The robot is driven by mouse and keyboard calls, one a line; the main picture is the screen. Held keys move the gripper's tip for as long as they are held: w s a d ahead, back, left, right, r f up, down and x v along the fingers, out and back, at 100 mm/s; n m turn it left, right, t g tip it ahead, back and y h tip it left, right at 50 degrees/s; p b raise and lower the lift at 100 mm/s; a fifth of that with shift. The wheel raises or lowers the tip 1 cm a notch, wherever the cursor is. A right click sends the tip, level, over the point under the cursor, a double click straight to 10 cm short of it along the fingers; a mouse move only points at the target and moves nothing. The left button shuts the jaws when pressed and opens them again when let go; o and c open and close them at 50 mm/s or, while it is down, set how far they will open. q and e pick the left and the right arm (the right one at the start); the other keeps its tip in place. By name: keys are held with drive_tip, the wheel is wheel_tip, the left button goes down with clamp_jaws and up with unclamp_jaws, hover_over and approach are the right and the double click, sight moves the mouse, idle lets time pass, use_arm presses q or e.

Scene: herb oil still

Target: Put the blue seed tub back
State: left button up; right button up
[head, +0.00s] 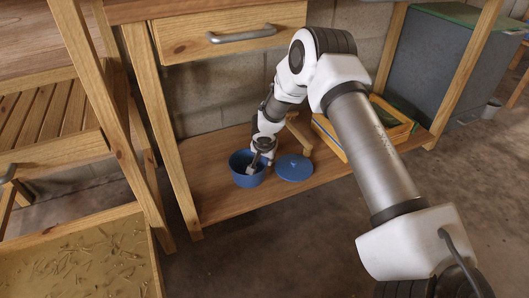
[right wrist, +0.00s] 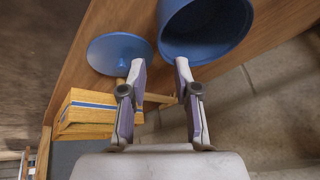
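The blue seed tub (head: 240,178) stands upright and open on the low wooden shelf; it fills the top right of the right wrist view (right wrist: 205,30). Its blue lid (head: 294,167) lies flat on the shelf just right of it, and shows left of it in the right wrist view (right wrist: 118,52). My right gripper (head: 257,162) reaches down at the tub's rim; its fingers (right wrist: 160,64) are apart, with the right one overlapping the tub and the left one between tub and lid. I cannot tell whether either touches. My left gripper is not in view.
A yellow wooden tray (head: 392,128) lies on the shelf right of the lid. A drawer with a grey handle (head: 240,34) hangs above, and wooden posts frame the shelf. A grey bin (head: 440,65) stands at the right, a seed-strewn tray (head: 85,262) at front left.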

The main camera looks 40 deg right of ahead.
drive_tip(key=s+a+f+n+g+y, duration=0.1)
drive_tip(key=s+a+f+n+y, duration=0.1)
drive_tip(key=s+a+f, duration=0.3)
drive_tip(key=s+a+f+n+g+y, duration=0.1)
drive_tip(key=s+a+f+n, duration=0.1)
drive_tip(key=s+a, duration=0.55)
drive_tip(key=s+a+f+n+g+y, duration=0.1)
drive_tip(key=s+a+f+n+y, duration=0.1)
drive_tip(key=s+a+f, duration=0.35)
drive_tip(key=s+a+r+n+h, duration=0.1)
drive_tip(key=s+n, duration=0.4)
drive_tip(key=s, duration=1.3)
drive_tip(key=shift+s+a+r+g+h, duration=0.3)
drive_tip(key=shift+s+a+h, duration=0.1)
drive_tip(key=shift+a+h, duration=0.1)
